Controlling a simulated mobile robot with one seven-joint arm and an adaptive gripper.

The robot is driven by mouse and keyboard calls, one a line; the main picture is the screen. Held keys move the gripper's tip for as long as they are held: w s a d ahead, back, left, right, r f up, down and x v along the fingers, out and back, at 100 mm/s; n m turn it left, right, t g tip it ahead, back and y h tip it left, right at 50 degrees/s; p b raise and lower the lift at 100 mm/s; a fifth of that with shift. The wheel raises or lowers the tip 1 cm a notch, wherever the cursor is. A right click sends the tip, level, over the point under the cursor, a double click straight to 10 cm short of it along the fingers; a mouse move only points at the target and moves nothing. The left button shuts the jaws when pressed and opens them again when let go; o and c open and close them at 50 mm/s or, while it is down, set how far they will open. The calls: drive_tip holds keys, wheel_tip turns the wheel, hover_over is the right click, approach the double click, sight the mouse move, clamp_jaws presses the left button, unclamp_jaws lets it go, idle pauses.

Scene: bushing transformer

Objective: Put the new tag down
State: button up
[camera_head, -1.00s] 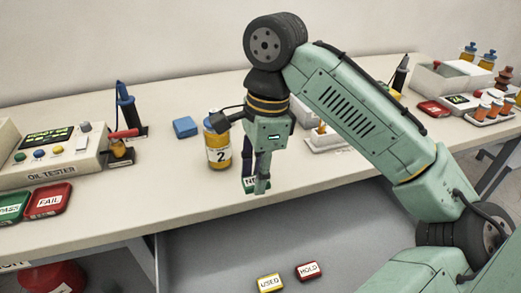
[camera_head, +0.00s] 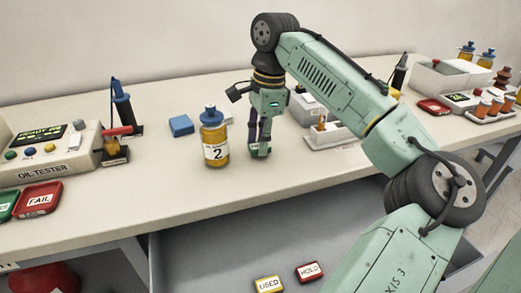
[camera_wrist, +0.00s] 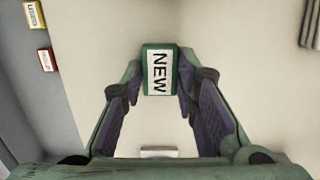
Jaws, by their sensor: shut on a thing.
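The new tag is a small green block with a white face reading NEW. In the wrist view the new tag (camera_wrist: 158,72) sits between the tips of my gripper (camera_wrist: 160,88), which is shut on it. In the head view my gripper (camera_head: 260,150) points down over the bench, just right of the bottle numbered 2, and its fingers mostly hide the tag. The tag is at or just above the bench top; I cannot tell whether it touches.
The yellow bottle with a blue cap (camera_head: 215,142) stands close on the left. A blue block (camera_head: 181,125) lies behind it. A white tray (camera_head: 345,131) is to the right. USED (camera_head: 268,285) and HOLD (camera_head: 309,271) tags lie below the front edge. Bench in front is clear.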

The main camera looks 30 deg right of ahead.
drive_tip(key=shift+f, duration=0.65)
drive_tip(key=shift+r, duration=0.2)
drive_tip(key=shift+f, duration=0.1)
drive_tip(key=o, duration=0.8)
drive_tip(key=shift+f, duration=0.1)
drive_tip(key=shift+o, duration=0.2)
wheel_tip(320, 180, up, 12)
drive_tip(key=d, duration=0.1)
drive_tip(key=shift+s+d, duration=0.2)
